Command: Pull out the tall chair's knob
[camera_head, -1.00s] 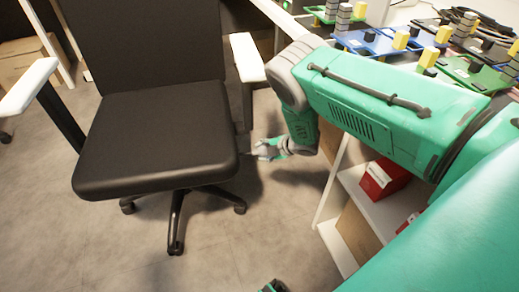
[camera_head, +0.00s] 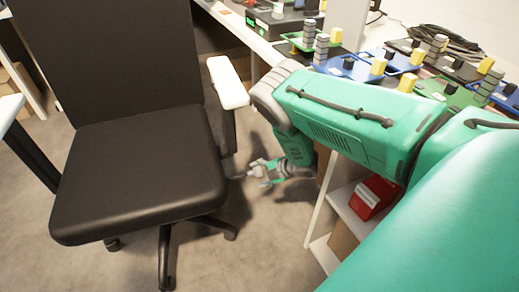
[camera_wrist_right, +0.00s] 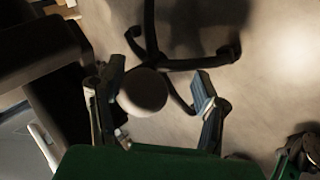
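The tall black office chair (camera_head: 140,165) stands at the left in the head view, with white-topped armrests (camera_head: 228,82). My right gripper (camera_head: 257,174) is low beside the right side of its seat. In the right wrist view, my right gripper (camera_wrist_right: 158,88) has its two fingers well apart. A round, greyish knob-like end (camera_wrist_right: 143,92) shows between them, nearer the left finger. I see no finger closed on it, and contact cannot be told. In the head view the knob is not clear. My left gripper is not in view.
A white table (camera_head: 262,47) with coloured boards and blocks runs along the upper right. Below it a white shelf (camera_head: 345,210) holds a red box (camera_head: 374,196). The chair's wheeled base (camera_head: 165,250) spreads below the seat. Grey floor lies open between chair and shelf.

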